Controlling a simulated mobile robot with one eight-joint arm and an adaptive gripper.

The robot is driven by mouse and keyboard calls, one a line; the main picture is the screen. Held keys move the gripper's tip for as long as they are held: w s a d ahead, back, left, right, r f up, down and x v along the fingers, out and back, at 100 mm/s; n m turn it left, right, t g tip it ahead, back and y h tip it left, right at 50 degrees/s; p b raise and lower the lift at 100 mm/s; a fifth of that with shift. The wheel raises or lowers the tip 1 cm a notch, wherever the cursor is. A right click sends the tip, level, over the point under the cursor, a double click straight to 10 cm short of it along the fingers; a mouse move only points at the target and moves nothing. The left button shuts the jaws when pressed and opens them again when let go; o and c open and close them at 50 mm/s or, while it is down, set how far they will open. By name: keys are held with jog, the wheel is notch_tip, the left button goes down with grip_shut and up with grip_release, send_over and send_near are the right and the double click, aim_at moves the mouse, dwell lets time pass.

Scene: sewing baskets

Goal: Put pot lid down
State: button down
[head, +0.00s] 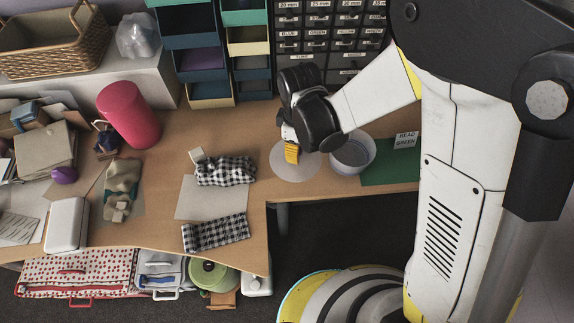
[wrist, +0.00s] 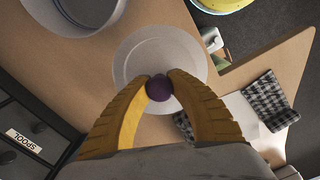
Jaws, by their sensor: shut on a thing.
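The pot lid (wrist: 160,48) looks like a pale round disc with a raised ring and a dark purple knob (wrist: 159,88). My gripper (wrist: 160,86) has its yellow fingers shut on the knob, one on each side. In the head view my gripper (head: 292,153) points down over the pale disc (head: 295,172) at the desk's front edge area; its fingers hide the knob there. The disc looks level and at or very near the desk top; I cannot tell whether it touches. A round, open white pot (head: 353,153) stands just right of it, also in the wrist view (wrist: 115,15).
A green mat (head: 385,173) with a label card (head: 405,140) lies right of the pot. Checked cloths (head: 225,171) lie left of the disc. Drawer cabinets (head: 330,40) stand behind. A pink cylinder (head: 129,114) stands at left. Bare desk (head: 240,130) shows behind the cloths.

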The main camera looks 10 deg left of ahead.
aim_at(288, 164)
jog(key=shift+s+a+f, duration=0.2)
jog(key=shift+a+f, duration=0.15)
jog(key=shift+a, duration=0.15)
jog(key=shift+s+a+f, duration=0.15)
jog(key=shift+a+f, duration=0.15)
jog(key=shift+a, duration=0.15)
jog(key=shift+a+f+b, duration=0.1)
jog(key=shift+f+b, duration=0.1)
jog(key=shift+b, duration=0.15)
notch_tip(288, 164, down, 4)
jog(key=shift+r+b, duration=0.1)
jog(key=shift+b, duration=0.95)
jog(key=shift+r, duration=0.1)
jog(key=shift+s, duration=0.1)
jog(key=c, duration=1.7)
grip_release()
jog(key=shift+f, duration=0.2)
jog(key=o, duration=0.4)
jog(key=shift+r, duration=0.1)
